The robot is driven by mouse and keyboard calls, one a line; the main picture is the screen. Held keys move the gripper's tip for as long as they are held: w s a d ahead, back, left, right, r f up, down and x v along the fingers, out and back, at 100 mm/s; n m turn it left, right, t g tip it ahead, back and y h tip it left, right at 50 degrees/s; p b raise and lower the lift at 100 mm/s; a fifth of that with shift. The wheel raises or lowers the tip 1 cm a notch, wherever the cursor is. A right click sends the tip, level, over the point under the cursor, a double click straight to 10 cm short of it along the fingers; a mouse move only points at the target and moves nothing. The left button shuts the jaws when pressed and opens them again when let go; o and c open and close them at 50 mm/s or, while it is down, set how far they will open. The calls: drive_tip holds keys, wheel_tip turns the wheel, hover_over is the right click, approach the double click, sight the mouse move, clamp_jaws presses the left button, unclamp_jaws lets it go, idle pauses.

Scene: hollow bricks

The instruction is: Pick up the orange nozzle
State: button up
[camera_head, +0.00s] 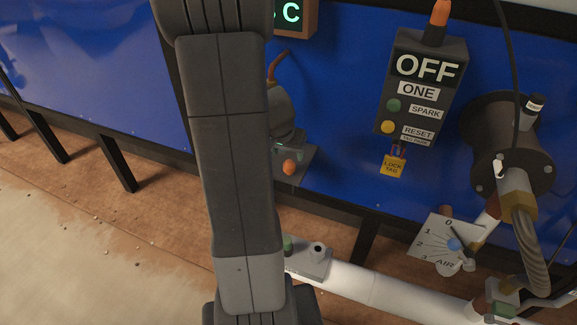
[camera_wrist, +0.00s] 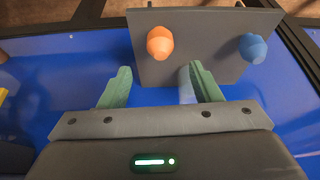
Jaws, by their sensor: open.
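The orange nozzle (camera_wrist: 160,42) stands out from a dark grey plate in the wrist view, with a blue nozzle (camera_wrist: 253,47) to its right on the same plate. In the head view the orange nozzle (camera_head: 290,168) shows just right of my arm. My gripper (camera_wrist: 161,78) is open, with its two green fingers apart and nothing between them. In the wrist view the orange nozzle lies beyond the fingertips, roughly centred between them.
The grey plate (camera_wrist: 202,70) is fixed before a blue panel (camera_head: 340,150). To the right are a control box (camera_head: 423,80) reading OFF with an orange tip on top, an air dial (camera_head: 440,240) and a hose (camera_head: 531,250). A white pipe (camera_head: 375,287) runs below.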

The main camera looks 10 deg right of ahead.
sight(289, 161)
drive_tip(key=shift+x, duration=3.3)
drive_tip(key=shift+s, duration=0.1)
drive_tip(key=c, duration=1.1)
